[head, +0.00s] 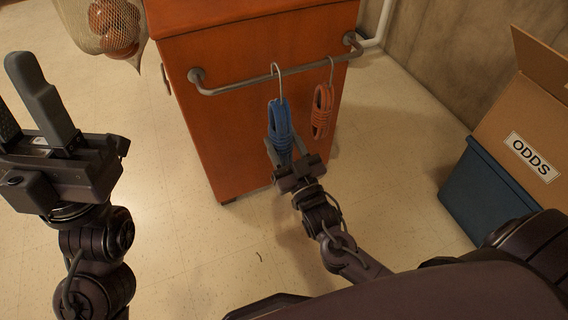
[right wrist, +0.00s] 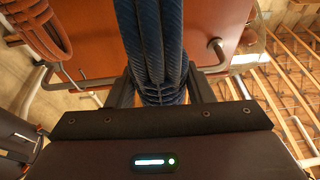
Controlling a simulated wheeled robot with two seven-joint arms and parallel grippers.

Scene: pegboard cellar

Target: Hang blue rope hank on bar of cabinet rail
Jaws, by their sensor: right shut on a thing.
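The blue rope hank (head: 280,122) hangs upright below a pale metal hook. The hook's curved top (head: 276,67) crosses the bar (head: 255,79) of the cabinet rail in the head view; I cannot tell whether it rests on the bar. My right gripper (head: 286,150) is shut on the lower part of the hank. In the right wrist view the blue strands (right wrist: 158,45) run down between the fingers, and the hook is out of sight. My left gripper (head: 40,125) is at the far left, open and empty, away from the cabinet.
An orange rope hank (head: 320,112) hangs from the bar close to the right of the blue one. The orange-brown cabinet (head: 215,130) stands behind. A net bag (head: 105,28) hangs at its upper left. A blue bin (head: 480,190) and an ODDS carton (head: 530,120) stand at right.

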